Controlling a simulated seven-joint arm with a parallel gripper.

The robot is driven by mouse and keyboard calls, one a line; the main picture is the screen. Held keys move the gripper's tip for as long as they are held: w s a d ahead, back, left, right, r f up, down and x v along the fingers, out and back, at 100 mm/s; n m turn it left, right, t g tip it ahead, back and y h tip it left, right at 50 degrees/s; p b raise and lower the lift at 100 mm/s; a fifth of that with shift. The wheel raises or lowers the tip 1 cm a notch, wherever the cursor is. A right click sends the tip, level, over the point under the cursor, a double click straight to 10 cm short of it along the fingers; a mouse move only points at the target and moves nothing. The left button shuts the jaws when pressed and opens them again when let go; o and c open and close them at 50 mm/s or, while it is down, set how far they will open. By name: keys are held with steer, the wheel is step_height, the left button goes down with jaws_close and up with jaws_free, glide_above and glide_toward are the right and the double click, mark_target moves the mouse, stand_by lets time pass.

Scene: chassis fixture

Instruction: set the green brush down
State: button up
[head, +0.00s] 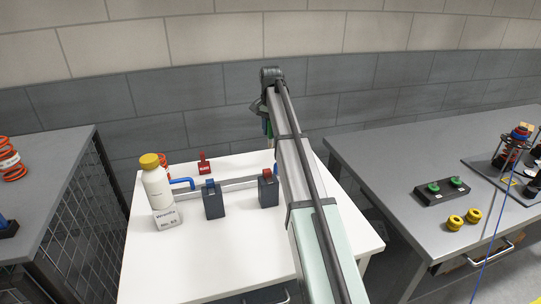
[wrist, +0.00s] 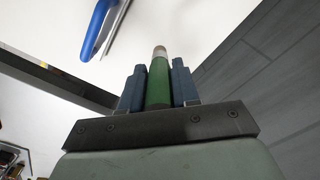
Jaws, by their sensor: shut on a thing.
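The green brush (wrist: 158,82) stands between the two blue fingers of my gripper (wrist: 159,88) in the wrist view. The gripper is shut on its green handle, and a pale grey tip shows past the fingers. In the head view a small green bit of the brush (head: 269,130) shows beside my arm, over the back of the white table (head: 225,262). My arm hides most of the gripper and brush there. I cannot tell how far the brush is above the table.
On the white table stand a white bottle with yellow cap (head: 157,190), two dark blocks (head: 214,203), a red piece (head: 204,164) and a blue bent tube (head: 182,183). The table's front is clear. Grey benches stand left (head: 50,170) and right (head: 400,150).

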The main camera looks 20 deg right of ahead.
mark_target(270, 142)
steer(key=shift+f, duration=4.2)
steer(key=shift+f, duration=0.1)
steer(key=o, duration=1)
steer(key=shift+o, duration=0.2)
step_height(270, 142, up, 12)
steer(key=shift+r, duration=0.15)
